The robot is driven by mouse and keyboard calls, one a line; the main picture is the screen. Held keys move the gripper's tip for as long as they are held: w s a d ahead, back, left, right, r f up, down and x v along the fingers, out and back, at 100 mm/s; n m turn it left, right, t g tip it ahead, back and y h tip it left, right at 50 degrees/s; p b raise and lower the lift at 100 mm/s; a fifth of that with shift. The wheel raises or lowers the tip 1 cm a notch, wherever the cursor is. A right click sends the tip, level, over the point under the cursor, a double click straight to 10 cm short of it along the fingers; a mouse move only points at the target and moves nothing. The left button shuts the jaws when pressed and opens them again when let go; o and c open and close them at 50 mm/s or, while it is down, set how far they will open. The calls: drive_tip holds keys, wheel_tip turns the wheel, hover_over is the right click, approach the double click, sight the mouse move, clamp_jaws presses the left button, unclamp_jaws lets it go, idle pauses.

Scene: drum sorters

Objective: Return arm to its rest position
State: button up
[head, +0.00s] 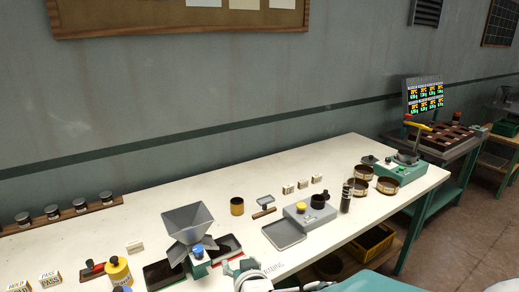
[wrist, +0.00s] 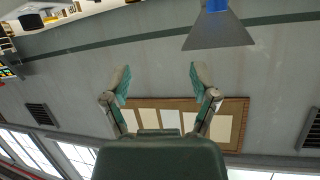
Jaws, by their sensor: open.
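My gripper (wrist: 161,84) shows in the wrist view with its two green-padded fingers spread wide apart. It is open and nothing is between the fingers. The wrist picture is upside down, and behind the fingers are the grey wall and the framed board (wrist: 172,118). No object touches the fingers.
A long white bench (head: 330,170) runs along the wall. A grey scale (head: 309,213), several round sieves and a green machine (head: 395,168) stand further right.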

drive_tip(key=s+d+r+m+g+h, duration=0.1)
drive_tip(key=s+d+r+g+h, duration=0.1)
drive_tip(key=s+d, duration=0.7)
drive_tip(key=s+d+r+m+g+h, duration=0.1)
drive_tip(key=s+d+r+g, duration=0.4)
drive_tip(key=s+d, duration=0.5)
drive_tip(key=shift+s+d+h, duration=0.2)
drive_tip(key=shift+d+h, duration=0.3)
drive_tip(key=shift+h, duration=0.2)
drive_tip(key=w+a+f+n+t+y, duration=0.1)
drive_tip(key=w+a+f+t+y, duration=0.1)
drive_tip(key=w+a, duration=0.65)
drive_tip(key=n+t+y, duration=0.2)
drive_tip(key=t+y, duration=0.1)
drive_tip(key=t, duration=0.3)
approach(199, 253)
drive_tip(key=w+d, duration=0.2)
drive_tip(key=d, duration=0.4)
drive_tip(key=s+a+f+t+y, duration=0.1)
drive_tip(key=s+a+f+t, duration=0.15)
drive_tip(key=a, duration=0.35)
drive_tip(key=shift+n+t, duration=0.3)
drive_tip(key=shift+t, duration=0.05)
drive_tip(key=x, duration=1.1)
drive_tip(key=shift+w+a+f, duration=0.1)
drive_tip(key=shift+w+f, duration=0.1)
drive_tip(key=shift+w, duration=0.1)
